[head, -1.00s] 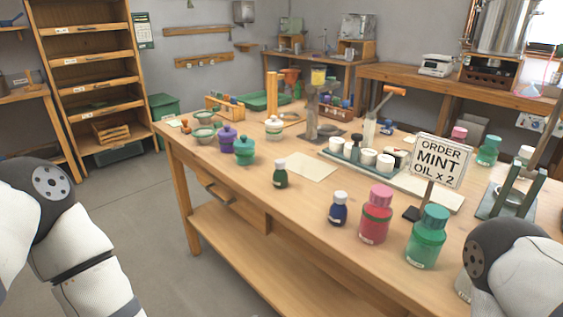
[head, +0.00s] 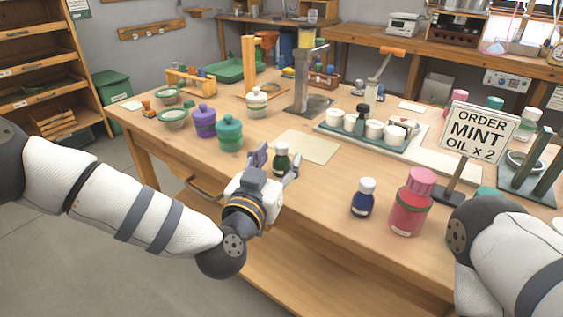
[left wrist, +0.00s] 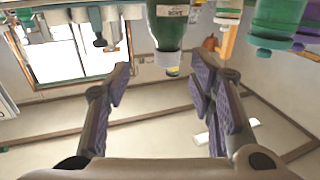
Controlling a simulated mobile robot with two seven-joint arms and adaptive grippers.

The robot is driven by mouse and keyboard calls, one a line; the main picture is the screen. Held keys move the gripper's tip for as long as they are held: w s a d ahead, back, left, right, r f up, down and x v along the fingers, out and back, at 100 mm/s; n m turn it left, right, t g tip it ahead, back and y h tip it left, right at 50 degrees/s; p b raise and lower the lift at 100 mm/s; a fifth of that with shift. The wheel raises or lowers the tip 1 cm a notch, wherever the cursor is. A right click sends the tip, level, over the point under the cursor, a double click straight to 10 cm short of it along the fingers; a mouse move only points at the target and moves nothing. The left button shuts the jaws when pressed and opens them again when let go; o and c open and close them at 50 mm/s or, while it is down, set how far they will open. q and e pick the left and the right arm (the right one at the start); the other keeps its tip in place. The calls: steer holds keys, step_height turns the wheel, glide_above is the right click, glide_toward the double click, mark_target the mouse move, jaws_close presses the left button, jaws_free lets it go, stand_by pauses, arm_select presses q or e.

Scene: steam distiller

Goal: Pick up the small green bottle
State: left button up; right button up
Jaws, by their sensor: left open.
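The small green bottle (head: 282,163), dark with a white cap, stands upright on the wooden table near its front edge. My left gripper (head: 276,161) is open, its two fingers showing on either side of the bottle in the head view. In the left wrist view, which looks upside down, the bottle (left wrist: 169,32) is at top centre, beyond the open fingers (left wrist: 160,82) and lined up with the gap between them. I cannot tell whether either finger touches it. My right arm is at the right edge; its gripper is out of view.
A teal jar (head: 230,134) and a purple jar (head: 204,122) stand left of the bottle. A paper sheet (head: 306,147) lies behind it. A blue bottle (head: 363,199), a pink bottle (head: 411,205) and an order sign (head: 474,132) stand to the right. A drawer handle (head: 203,188) sticks out in front.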

mark_target(279, 153)
arm_select(q)
steer(key=w, duration=0.4)
steer(key=shift+w+d+f+b, duration=0.3)
steer(key=shift+w+f+b, duration=0.05)
steer(key=shift+f, duration=0.05)
steer(key=shift+w+d+r, duration=0.15)
steer(key=shift+w, duration=0.1)
jaws_close()
